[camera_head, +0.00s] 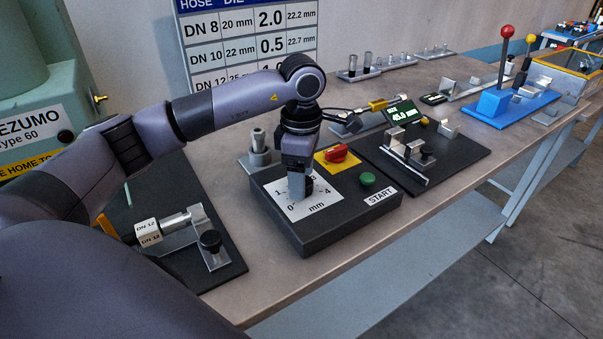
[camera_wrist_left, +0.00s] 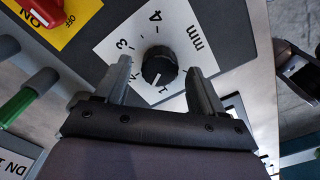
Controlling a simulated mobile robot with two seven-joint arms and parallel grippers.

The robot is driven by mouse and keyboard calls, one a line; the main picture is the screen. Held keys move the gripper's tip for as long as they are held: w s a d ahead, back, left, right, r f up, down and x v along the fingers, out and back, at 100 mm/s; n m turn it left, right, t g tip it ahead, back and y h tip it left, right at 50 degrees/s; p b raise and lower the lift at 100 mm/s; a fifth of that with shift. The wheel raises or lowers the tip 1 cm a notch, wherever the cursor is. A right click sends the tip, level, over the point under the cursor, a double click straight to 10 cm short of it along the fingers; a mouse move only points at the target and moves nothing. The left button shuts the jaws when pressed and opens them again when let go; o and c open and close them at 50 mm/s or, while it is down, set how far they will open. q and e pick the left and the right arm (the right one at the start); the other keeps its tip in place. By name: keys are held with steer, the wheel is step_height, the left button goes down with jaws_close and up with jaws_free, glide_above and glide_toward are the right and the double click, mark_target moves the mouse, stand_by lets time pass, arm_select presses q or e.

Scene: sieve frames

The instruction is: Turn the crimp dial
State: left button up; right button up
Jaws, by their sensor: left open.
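The crimp dial (camera_wrist_left: 159,66) is a round black knob with a white pointer mark, on a white scale plate (camera_wrist_left: 120,30) numbered up to 4 and marked mm. In the left wrist view its mark points toward the lower left, near the 1. My left gripper (camera_wrist_left: 162,80) is open, with one finger on each side of the dial; I cannot tell whether they touch it. In the head view the left gripper (camera_head: 301,190) points down over the scale plate (camera_head: 318,207) and hides the dial. My right gripper is not in view.
The dark control box (camera_head: 335,236) also carries a red switch (camera_head: 336,153) on a yellow plate and a green START button (camera_head: 367,179). A fixture with a DN 12 block (camera_head: 147,232) is at left. A gauge stand (camera_head: 407,153) is at right. Bare table lies in front.

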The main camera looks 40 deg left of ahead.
arm_select(q)
steer(key=shift+f, duration=0.3)
steer(key=c, duration=1.1)
steer(key=shift+o, duration=0.2)
steer(key=shift+n, duration=1.4)
steer(key=shift+n+b, duration=0.4)
steer(key=shift+n, duration=1.1)
steer(key=shift+r, duration=0.1)
